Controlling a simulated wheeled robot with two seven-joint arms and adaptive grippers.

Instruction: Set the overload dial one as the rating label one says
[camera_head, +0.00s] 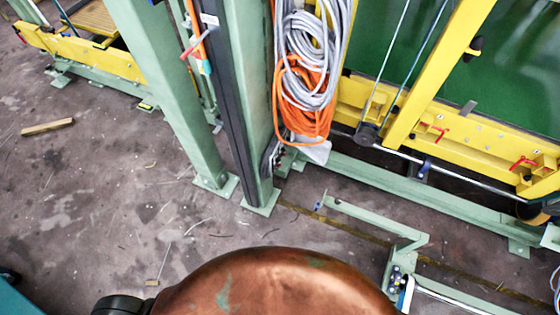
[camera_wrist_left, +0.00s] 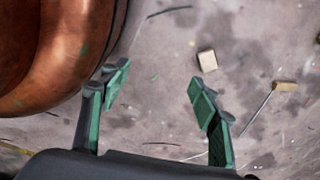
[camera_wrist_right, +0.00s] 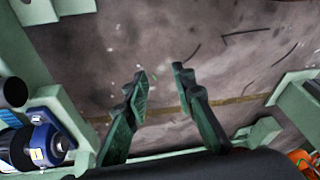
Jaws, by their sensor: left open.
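I cannot make out overload dial one or rating label one in any view. My left gripper (camera_wrist_left: 158,80) is open and empty in the left wrist view, with bare floor beyond its fingers. My right gripper (camera_wrist_right: 160,72) is open and empty in the right wrist view, its fingertips a small gap apart over the floor. Neither gripper touches anything that I can see. The head view does not show the fingers of either gripper.
Green posts (camera_head: 165,90) stand ahead, with orange and grey cables (camera_head: 308,85) hanging beside them. A yellow frame (camera_head: 460,130) is at right. A low green bracket (camera_head: 375,222) juts over the floor. A blue cylindrical part (camera_wrist_right: 47,145) is left of my right gripper. Left floor is mostly clear.

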